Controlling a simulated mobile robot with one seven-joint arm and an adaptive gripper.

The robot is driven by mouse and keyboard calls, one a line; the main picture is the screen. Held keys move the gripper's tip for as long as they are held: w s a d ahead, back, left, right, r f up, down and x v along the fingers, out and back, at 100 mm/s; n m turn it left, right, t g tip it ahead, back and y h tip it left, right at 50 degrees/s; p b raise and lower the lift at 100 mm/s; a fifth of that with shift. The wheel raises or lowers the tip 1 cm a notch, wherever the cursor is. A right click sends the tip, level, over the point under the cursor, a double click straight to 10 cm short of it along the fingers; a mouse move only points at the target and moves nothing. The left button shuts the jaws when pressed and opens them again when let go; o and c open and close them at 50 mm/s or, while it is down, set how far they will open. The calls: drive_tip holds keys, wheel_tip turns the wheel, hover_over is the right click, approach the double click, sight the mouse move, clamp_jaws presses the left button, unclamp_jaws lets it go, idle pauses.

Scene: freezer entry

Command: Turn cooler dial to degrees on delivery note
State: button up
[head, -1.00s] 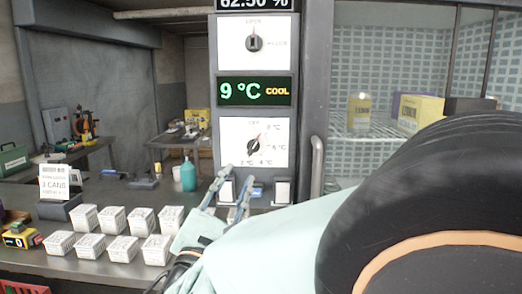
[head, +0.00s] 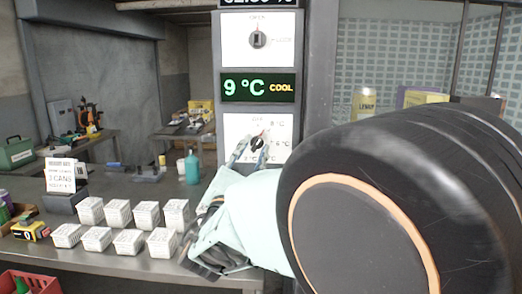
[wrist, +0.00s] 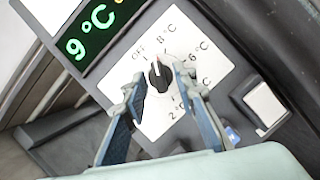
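The cooler dial (head: 258,143) is a black knob on a white plate marked OFF, 8 °C, 6 °C and lower values. Its red pointer in the head view leans up and right, between OFF and 8 °C. The knob also shows in the wrist view (wrist: 160,75). My gripper (wrist: 160,84) is open, with one finger on each side of the knob; I cannot tell whether they touch it. It shows in front of the plate in the head view (head: 251,147). A green display (head: 258,88) reads 9 °C COOL. A printed card (head: 61,175) says 3 CANS; its smaller text is unclear, with no degrees readable.
An upper dial (head: 258,39) sits above the display. A white switch (wrist: 265,104) is right of the lower plate in the wrist view. Several white cartons (head: 119,213) stand on the metal counter (head: 135,262). A glass-fronted cooler is at right, partly hidden by my arm.

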clamp_jaws()
drive_tip(key=shift+b, duration=0.35)
drive_tip(key=shift+f+m+h+b, duration=0.15)
drive_tip(key=shift+m+h+b, duration=0.25)
drive_tip(key=shift+m+b, duration=0.65)
drive_tip(key=shift+a+m+g+h+b, duration=0.1)
drive_tip(key=shift+m+g+h+b, duration=0.3)
drive_tip(key=shift+m+g+b, duration=0.55)
drive_tip(key=shift+r+m+b, duration=0.3)
drive_tip(key=shift+m, duration=0.2)
drive_tip(key=shift+o, duration=0.7)
unclamp_jaws()
